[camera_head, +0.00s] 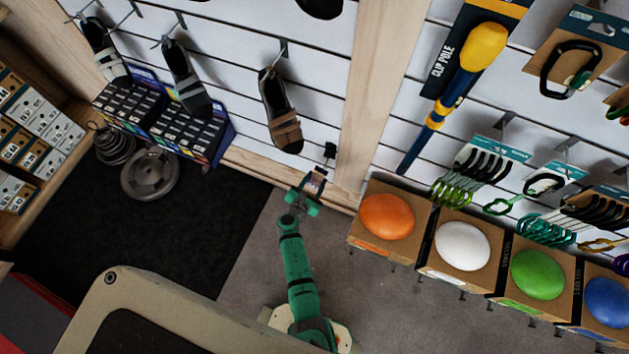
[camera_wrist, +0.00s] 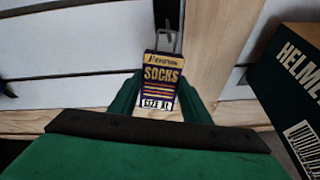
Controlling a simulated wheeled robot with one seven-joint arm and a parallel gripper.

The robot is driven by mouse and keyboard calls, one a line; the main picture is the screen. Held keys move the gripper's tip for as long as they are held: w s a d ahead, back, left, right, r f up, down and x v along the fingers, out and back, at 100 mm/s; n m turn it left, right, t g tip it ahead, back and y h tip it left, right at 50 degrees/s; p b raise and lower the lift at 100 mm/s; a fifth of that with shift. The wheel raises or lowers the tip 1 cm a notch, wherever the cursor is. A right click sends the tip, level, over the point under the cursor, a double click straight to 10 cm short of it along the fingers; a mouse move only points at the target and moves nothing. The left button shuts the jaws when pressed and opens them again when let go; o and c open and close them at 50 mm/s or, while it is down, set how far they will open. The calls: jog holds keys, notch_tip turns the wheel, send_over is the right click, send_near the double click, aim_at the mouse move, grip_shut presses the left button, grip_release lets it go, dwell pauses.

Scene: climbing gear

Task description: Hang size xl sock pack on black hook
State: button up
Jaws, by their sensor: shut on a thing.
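The sock pack (camera_wrist: 160,82) is a small dark blue and yellow card printed "SOCKS" and "SIZE XL", upright in the wrist view. My gripper (camera_wrist: 160,92) is shut on it, with a green finger at each side. In the head view the pack (camera_head: 316,181) shows small between the fingertips of my gripper (camera_head: 313,187), close to the slatted wall. The black hook (camera_head: 330,150) is just above the pack there. I cannot tell whether pack and hook touch.
A wooden post (camera_head: 372,105) stands right of the hook. A hanging brown shoe (camera_head: 280,112) is at upper left. Boxed helmets (camera_head: 387,216) line the right, and one box (camera_wrist: 295,85) shows close in the wrist view. The grey floor below is clear.

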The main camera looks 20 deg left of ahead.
jog(key=shift+d, duration=0.1)
jog(key=shift+s+a, duration=0.15)
jog(key=shift+a, duration=0.1)
jog(key=shift+d+f, duration=0.1)
jog(key=shift+d, duration=0.25)
jog(key=o, duration=1.1)
jog(key=shift+d, duration=0.1)
jog(key=shift+o, duration=0.2)
jog(key=v, duration=1)
jog(key=shift+s+r, duration=0.2)
jog(key=shift+s, duration=0.15)
